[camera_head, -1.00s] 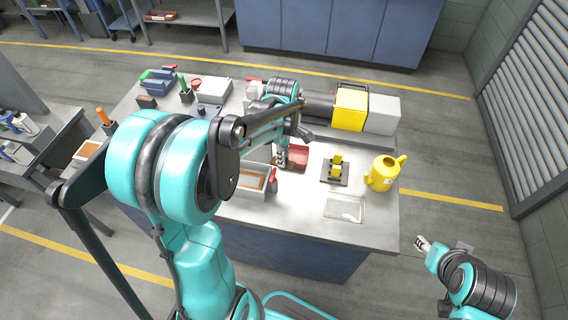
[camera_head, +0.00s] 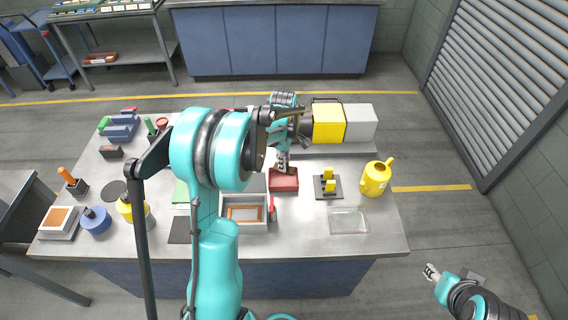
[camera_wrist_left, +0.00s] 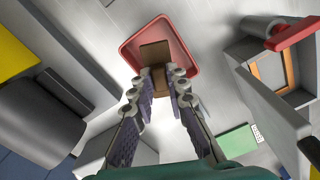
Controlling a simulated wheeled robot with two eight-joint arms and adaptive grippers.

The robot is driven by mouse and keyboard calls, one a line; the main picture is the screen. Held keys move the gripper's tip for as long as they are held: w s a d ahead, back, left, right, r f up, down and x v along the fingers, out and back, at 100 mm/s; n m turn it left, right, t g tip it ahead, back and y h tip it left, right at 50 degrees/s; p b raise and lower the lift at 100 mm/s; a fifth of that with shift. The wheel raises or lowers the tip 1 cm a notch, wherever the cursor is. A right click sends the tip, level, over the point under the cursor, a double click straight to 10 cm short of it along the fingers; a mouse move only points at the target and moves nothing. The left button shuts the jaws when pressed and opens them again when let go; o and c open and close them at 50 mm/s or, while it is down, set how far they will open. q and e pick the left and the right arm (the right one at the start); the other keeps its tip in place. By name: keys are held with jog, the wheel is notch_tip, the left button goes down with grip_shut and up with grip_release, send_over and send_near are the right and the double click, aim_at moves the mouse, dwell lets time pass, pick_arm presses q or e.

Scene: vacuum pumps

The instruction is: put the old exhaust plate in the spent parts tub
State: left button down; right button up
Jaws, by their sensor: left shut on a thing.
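My left gripper (camera_head: 283,160) is shut on the old exhaust plate, a flat brown piece (camera_head: 285,169). In the left wrist view the plate (camera_wrist_left: 155,55) sticks out beyond the fingertips (camera_wrist_left: 163,80) and overlaps the inside of the red tub (camera_wrist_left: 183,62). In the head view the red tub (camera_head: 284,184) stands on the bench just in front of the gripper. I cannot tell whether the plate touches the tub. My right gripper (camera_head: 432,272) is off the bench at the lower right, too small to read.
The pump with its yellow section (camera_head: 328,122) stands behind the tub. A grey tray with an orange-framed part (camera_head: 244,213) is at left front. A yellow block on a dark base (camera_head: 328,184), a yellow can (camera_head: 376,179) and a clear tray (camera_head: 349,221) are to the right.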

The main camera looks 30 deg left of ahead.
pick_arm(q)
jog(key=shift+a+f, duration=0.2)
jog(key=shift+f, duration=0.05)
jog(key=b, duration=0.4)
send_over(283, 181)
jog(key=shift+d+f, duration=0.1)
jog(key=shift+f, duration=2.2)
jog(key=shift+f+b, duration=0.65)
jog(key=shift+f, duration=0.1)
jog(key=shift+f, duration=0.2)
jog(key=c, duration=1.4)
grip_release()
jog(key=shift+c, duration=0.2)
jog(key=shift+r, duration=0.1)
notch_tip(283, 181, up, 12)
jog(key=shift+f, duration=0.1)
